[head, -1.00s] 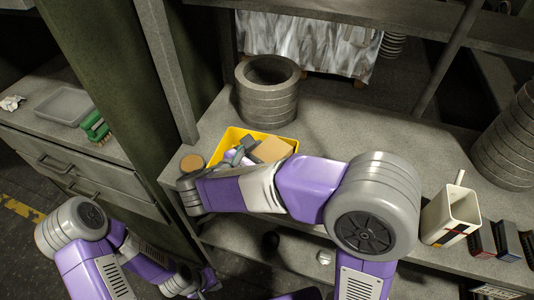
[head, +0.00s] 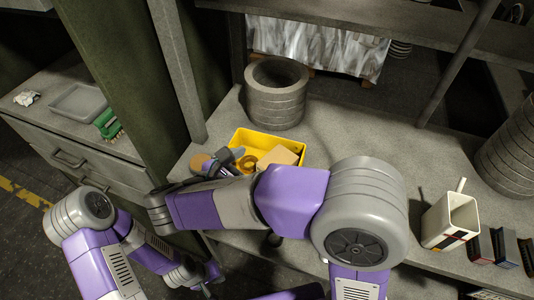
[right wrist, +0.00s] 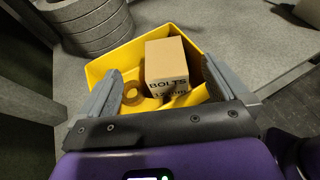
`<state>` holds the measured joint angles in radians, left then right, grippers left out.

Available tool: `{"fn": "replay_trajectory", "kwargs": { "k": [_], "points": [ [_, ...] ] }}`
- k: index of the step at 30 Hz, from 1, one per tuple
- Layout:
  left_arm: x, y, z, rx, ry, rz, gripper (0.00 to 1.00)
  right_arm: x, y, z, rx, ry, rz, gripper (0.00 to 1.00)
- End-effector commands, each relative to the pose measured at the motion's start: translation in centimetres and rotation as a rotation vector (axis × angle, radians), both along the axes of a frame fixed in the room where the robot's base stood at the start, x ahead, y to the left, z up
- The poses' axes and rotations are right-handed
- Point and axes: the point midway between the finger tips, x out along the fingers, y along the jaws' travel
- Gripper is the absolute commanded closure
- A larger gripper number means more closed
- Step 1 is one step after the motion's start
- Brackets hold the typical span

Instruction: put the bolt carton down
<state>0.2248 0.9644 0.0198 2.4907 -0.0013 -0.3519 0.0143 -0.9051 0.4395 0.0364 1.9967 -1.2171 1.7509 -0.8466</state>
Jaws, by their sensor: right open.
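The bolt carton (head: 278,157) is a small tan box inside the yellow bin (head: 240,138). The right wrist view shows its lettered side, reading BOLTS (right wrist: 168,72), and the yellow bin (right wrist: 103,68) around it. My right gripper (head: 222,160) is open at the bin's left near side. In the right wrist view its two fingers (right wrist: 162,76) are spread wide, apart from the carton. A brown ring (head: 247,162) lies in the bin beside the carton. My left gripper (head: 208,284) hangs low at the lower left, away from the bin; its jaws are too small to read.
A grey ringed cylinder (head: 276,95) stands behind the bin. A round tan-topped thing (head: 200,162) is at the bin's left. A white square container (head: 452,220) and several small boxes (head: 480,246) stand at the right. The bench's middle right is clear.

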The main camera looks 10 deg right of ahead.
Motion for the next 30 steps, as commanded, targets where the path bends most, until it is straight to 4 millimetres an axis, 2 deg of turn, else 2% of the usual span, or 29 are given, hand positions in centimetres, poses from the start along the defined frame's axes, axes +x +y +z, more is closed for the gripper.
{"fn": "replay_trajectory", "kwargs": {
  "k": [3,9,30],
  "points": [
    [0.0,0.0,0.8,0.0,0.0,0.0,1.0,-1.0,1.6,1.0,0.001,-0.001,0.003,0.0],
    [0.0,0.0,1.2,0.0,0.0,0.0,1.0,-1.9,2.9,1.5,0.001,-0.001,0.001,0.0],
    [0.0,0.0,1.1,0.0,-0.001,0.0,1.0,-2.0,3.0,1.5,0.001,-0.001,0.001,0.0]
  ]
}}
